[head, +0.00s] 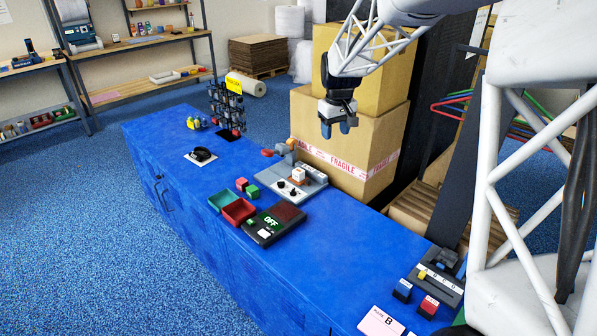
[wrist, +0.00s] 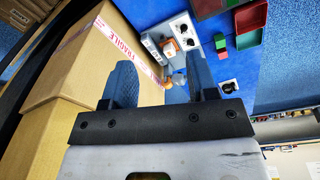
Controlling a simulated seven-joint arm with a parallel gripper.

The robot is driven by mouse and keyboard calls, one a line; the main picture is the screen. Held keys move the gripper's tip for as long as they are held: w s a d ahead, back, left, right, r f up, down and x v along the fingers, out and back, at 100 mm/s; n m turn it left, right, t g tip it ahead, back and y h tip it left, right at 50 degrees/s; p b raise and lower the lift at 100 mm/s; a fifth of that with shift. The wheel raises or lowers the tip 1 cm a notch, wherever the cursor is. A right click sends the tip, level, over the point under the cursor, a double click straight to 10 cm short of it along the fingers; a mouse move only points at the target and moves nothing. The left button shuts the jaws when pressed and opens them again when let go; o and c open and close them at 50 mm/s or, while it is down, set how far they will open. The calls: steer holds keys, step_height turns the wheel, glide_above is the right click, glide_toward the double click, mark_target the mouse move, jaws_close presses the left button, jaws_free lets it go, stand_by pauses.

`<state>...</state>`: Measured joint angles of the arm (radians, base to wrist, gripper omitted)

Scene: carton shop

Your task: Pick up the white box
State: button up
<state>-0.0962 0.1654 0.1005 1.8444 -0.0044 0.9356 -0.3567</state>
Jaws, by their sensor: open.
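A small white box (head: 298,174) sits on the grey device (head: 283,191) on the blue counter, with an orange-brown part just below it. In the wrist view the white box (wrist: 171,47) appears beyond the fingers, between and above their tips in the picture. My gripper (head: 337,128) is open and empty, its blue fingertips pointing down. It hangs in the air to the right of and above the white box in the head view, clear of it, in front of the cartons.
Large FRAGILE-taped cartons (head: 350,135) stand behind my gripper. A green cube (head: 253,192), a red cube (head: 241,184), a red tray (head: 238,212), a green tray (head: 221,199) and a panel reading OFF (head: 273,223) lie nearby.

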steer(key=w+a+f+n, duration=0.1)
steer(key=w+a+f, duration=0.1)
steer(key=w+f, duration=0.4)
steer(key=w+a+f+n, duration=0.1)
steer(key=w+a+f, duration=0.25)
steer(key=w, duration=0.45)
steer(key=n+g, duration=0.1)
steer(key=n, duration=0.1)
glide_above(299, 171)
steer(key=f, duration=1.6)
steer(key=shift+d, duration=0.2)
steer(key=shift+w+a+f, duration=0.1)
steer(key=shift+w+f, duration=0.1)
steer(key=shift+f, duration=0.1)
steer(key=shift+f, duration=1.3)
steer(key=shift+s+f, duration=0.1)
steer(key=shift+f, duration=2.5)
